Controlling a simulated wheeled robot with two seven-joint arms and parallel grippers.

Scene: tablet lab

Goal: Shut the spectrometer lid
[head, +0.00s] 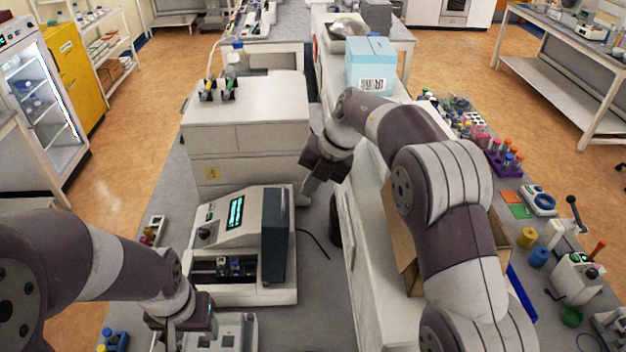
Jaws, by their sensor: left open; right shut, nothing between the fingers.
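The spectrometer (222,291) is a white bench instrument with a lit screen, left of the picture's middle. Its dark grey lid (275,236) stands raised on the right side, and the sample compartment (215,268) shows uncovered at the front. My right gripper (309,191) is shut and empty, up and to the right of the lid, apart from it as far as I can tell. My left gripper (192,328) is open, low in the picture in front of the spectrometer, over another pale device. Its fingertips are partly hidden by its own body.
A white cabinet-like instrument (245,135) with bottles on top stands behind the spectrometer. A long white unit (352,255) runs along the right, with a light blue box (371,66) farther back. A cable (316,243) lies on the grey bench between.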

